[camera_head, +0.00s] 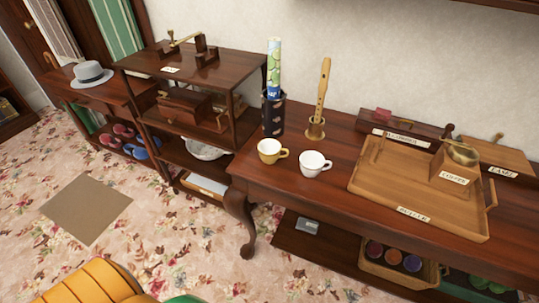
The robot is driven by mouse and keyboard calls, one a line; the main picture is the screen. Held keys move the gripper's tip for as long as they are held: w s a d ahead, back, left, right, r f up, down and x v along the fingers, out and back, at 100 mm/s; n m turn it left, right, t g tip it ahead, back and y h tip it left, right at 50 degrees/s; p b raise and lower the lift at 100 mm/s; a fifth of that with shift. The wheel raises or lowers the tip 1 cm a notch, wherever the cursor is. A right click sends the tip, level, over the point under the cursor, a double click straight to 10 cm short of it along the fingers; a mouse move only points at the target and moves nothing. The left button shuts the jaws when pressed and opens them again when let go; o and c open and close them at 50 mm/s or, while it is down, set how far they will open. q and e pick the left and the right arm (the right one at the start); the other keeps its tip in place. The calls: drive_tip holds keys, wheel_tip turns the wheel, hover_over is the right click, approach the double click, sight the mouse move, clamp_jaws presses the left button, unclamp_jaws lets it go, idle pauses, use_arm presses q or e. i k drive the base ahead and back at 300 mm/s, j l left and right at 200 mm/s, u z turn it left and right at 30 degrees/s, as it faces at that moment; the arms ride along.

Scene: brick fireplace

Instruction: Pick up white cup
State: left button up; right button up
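The white cup (314,164) stands upright on the dark wooden table (262,187), near its front edge toward the left end. A yellow cup (270,151) with a pale inside stands just to its left, a small gap apart. The white cup's handle points right. Neither of my grippers is in view, and nothing holds the cup.
A dark cylinder holder (273,115) with a rolled print and a recorder (322,92) on a stand rise behind the cups. A wooden tray (405,197) with a coffee box (455,166) lies to the right. Shelves stand left; the floor in front is mostly clear.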

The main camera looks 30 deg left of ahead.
sight(312, 163)
drive_tip(key=u, duration=0.5)
drive_tip(key=i+j+z, duration=0.25)
drive_tip(key=z, duration=0.25)
drive_tip(key=i+j+z, duration=0.15)
drive_tip(key=j+z, duration=0.3)
drive_tip(key=i+j+z, duration=0.15)
drive_tip(key=j+z, duration=0.15)
drive_tip(key=z, duration=0.2)
